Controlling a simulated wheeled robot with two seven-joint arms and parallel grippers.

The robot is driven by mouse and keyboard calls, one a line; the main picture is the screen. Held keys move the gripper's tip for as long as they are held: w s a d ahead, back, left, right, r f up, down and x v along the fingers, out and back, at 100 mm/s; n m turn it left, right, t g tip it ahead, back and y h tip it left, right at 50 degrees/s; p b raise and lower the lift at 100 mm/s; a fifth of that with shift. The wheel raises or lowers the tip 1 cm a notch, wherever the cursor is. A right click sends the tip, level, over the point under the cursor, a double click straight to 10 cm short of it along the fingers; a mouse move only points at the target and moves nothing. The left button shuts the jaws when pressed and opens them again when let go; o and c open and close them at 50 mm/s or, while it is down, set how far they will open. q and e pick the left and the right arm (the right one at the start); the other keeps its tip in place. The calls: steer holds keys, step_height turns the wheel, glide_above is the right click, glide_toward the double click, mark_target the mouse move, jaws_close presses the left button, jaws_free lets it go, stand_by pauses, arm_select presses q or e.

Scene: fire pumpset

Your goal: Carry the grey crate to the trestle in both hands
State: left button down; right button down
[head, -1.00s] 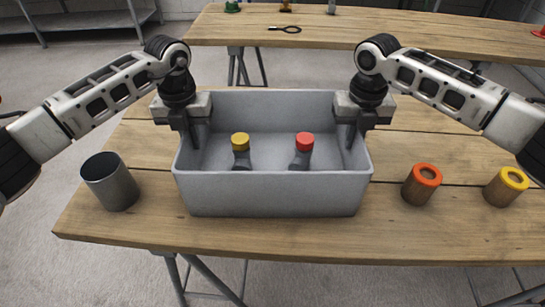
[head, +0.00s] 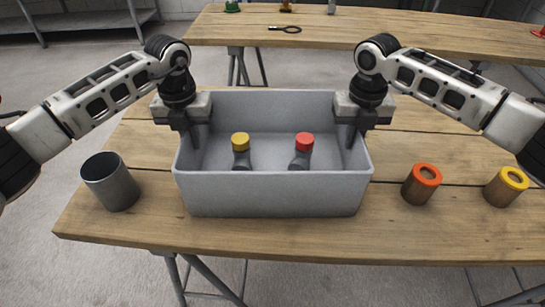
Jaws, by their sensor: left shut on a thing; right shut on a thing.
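The grey crate (head: 270,194) is upright at the near wooden table (head: 420,238), close to its front edge. I cannot tell whether its base touches the tabletop. Inside it stand a bottle with a yellow cap (head: 241,143) and a bottle with a red cap (head: 304,142); their lower parts are partly hidden by the front wall. My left gripper (head: 193,130) is shut on the crate's left wall. My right gripper (head: 350,130) is shut on the crate's right wall. A second wooden table on trestle legs (head: 350,30) stands behind.
A dark grey cup (head: 111,182) stands left of the crate. An orange-topped cylinder (head: 422,185) and a yellow-topped cylinder (head: 506,187) stand to the right. The back table holds a black ring-ended tool (head: 285,29) and small items along its far edge. Its middle is largely clear.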

steer(key=shift+r, duration=0.1)
stand_by(0.3)
